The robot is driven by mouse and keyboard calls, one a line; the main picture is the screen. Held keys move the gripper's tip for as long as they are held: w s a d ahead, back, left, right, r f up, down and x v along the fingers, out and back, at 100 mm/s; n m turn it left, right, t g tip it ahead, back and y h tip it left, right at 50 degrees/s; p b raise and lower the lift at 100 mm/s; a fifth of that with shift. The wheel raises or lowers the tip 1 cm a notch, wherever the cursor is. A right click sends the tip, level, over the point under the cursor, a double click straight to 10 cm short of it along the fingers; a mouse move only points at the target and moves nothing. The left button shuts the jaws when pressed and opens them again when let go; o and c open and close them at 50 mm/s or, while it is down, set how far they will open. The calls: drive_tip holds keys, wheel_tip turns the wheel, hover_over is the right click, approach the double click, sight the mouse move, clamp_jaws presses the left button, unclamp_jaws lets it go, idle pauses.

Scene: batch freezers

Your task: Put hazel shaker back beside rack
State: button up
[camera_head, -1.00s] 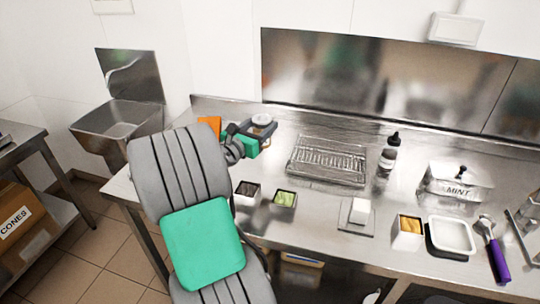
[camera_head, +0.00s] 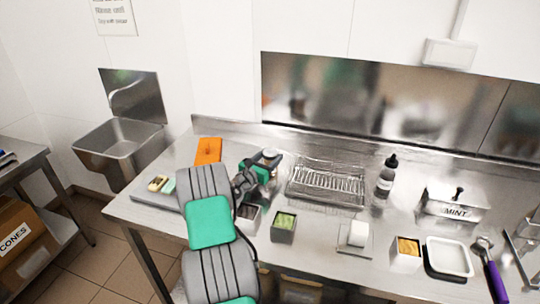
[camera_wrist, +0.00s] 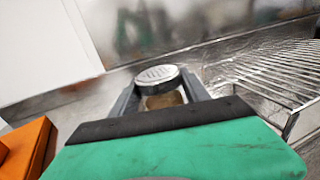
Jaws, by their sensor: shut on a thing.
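The hazel shaker (camera_wrist: 164,98) has a perforated metal lid and a clear body with brown contents. My gripper (camera_wrist: 162,100) is shut around its body in the wrist view. In the head view the shaker (camera_head: 270,155) shows at the tip of my gripper (camera_head: 264,166), just left of the wire rack (camera_head: 327,183). The rack also shows at the right of the wrist view (camera_wrist: 280,75), a short gap from the shaker. The shaker looks upright. My gripper hides its lower part, and I cannot tell whether its base touches the counter.
An orange block (camera_head: 208,150) lies left of my gripper. The steel backsplash runs behind.

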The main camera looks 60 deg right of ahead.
drive_tip(key=o, duration=1.4)
drive_tip(key=shift+f, duration=0.1)
drive_tip(key=shift+a, duration=0.2)
drive_tip(key=a, duration=0.3)
drive_tip(key=w+a+b, duration=0.1)
drive_tip(key=a, duration=0.3)
drive_tip(key=a+b, duration=0.1)
drive_tip(key=a, duration=0.2)
drive_tip(key=shift+w+a, duration=0.15)
drive_tip(key=shift+a, duration=0.7)
drive_tip(key=shift+r, duration=0.2)
